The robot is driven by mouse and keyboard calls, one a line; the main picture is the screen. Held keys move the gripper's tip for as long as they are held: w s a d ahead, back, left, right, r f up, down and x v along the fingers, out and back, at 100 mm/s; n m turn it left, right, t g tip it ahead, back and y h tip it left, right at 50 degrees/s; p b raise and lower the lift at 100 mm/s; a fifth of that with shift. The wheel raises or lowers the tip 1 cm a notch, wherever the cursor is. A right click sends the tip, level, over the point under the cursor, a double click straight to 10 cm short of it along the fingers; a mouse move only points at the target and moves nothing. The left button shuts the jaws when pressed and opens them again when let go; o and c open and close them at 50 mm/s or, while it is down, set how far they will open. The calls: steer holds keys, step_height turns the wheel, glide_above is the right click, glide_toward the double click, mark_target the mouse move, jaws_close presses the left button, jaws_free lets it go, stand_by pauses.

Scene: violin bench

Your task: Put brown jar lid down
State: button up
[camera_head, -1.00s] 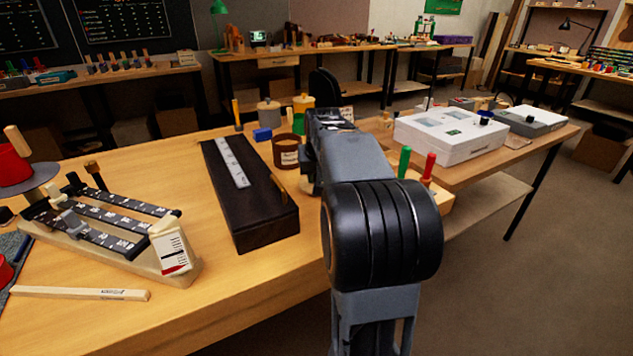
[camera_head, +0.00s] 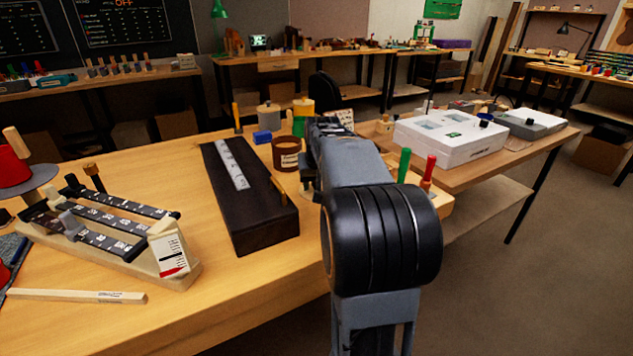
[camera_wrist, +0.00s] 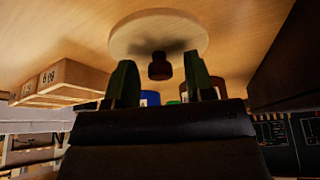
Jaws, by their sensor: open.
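The brown jar lid (camera_wrist: 180,40) is a pale round disc with a dark brown knob (camera_wrist: 160,68). In the wrist view, which looks upside down, it appears to lie flat on the wooden bench with its knob up. My gripper (camera_wrist: 160,78) is open, its two green fingers apart on either side of the knob. I cannot tell whether either finger touches it. In the head view the lid is hidden behind my arm. The brown jar (camera_head: 287,153) stands without a lid on the bench, left of my arm.
A long dark box (camera_head: 240,205) lies left of my arm. A blue block (camera_head: 262,135), a grey-lidded jar (camera_head: 269,116) and a yellow-topped jar (camera_head: 303,106) stand near the brown jar. Green (camera_head: 404,165) and red (camera_head: 428,167) handles stand to the right.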

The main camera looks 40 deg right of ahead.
steer(key=p+v, duration=0.3)
steer(key=v, duration=0.9)
steer(key=shift+r, duration=0.15)
